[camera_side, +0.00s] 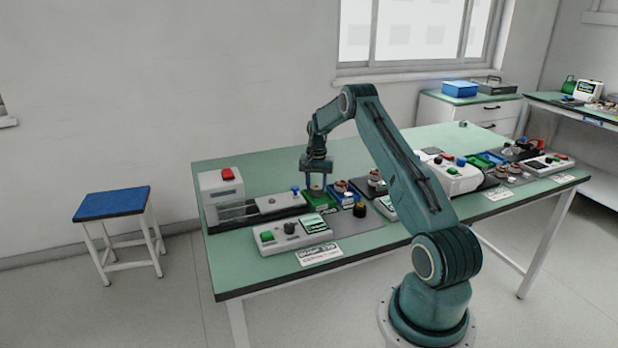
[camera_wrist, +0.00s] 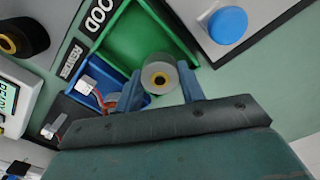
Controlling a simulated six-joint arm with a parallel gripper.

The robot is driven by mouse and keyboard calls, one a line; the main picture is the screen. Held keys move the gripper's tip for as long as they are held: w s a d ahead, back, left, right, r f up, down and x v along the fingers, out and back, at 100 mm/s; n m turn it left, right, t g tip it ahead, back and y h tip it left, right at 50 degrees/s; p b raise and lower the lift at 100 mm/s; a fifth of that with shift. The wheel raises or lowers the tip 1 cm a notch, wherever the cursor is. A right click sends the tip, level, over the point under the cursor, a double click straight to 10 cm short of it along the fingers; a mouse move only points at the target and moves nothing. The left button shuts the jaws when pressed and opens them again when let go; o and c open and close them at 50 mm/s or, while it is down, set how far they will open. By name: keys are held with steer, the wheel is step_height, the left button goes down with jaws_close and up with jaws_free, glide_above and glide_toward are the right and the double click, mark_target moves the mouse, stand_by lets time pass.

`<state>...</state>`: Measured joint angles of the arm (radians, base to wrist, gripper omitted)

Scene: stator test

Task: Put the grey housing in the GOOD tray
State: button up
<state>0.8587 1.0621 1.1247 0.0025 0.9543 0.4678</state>
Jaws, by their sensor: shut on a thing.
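The grey housing (camera_wrist: 150,61) is a short cylinder with a dark-ringed, yellowish centre. My gripper (camera_wrist: 162,88) is shut on it, with one blue-grey finger on each side. The green tray (camera_wrist: 122,43) beside the GOOD lettering lies under and beyond the housing in the wrist view. The housing overlaps the tray's near end there; its height above the floor of the tray cannot be told. In the side view my gripper (camera_side: 317,188) points down over the green tray (camera_side: 325,209), and the fingers hide most of the housing.
A blue tray (camera_wrist: 82,84) with white connectors and orange leads adjoins the green one. A fixture with a blue knob (camera_wrist: 228,25) stands close on the right in the wrist view. Control box (camera_side: 290,237) and copper-wound parts (camera_side: 341,186) stand nearby.

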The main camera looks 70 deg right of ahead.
steer(key=shift+f, duration=0.3)
stand_by(0.5)
steer(key=o, duration=1.2)
steer(key=shift+c, duration=0.2)
step_height(320, 180, up, 14)
steer(key=shift+f, duration=0.1)
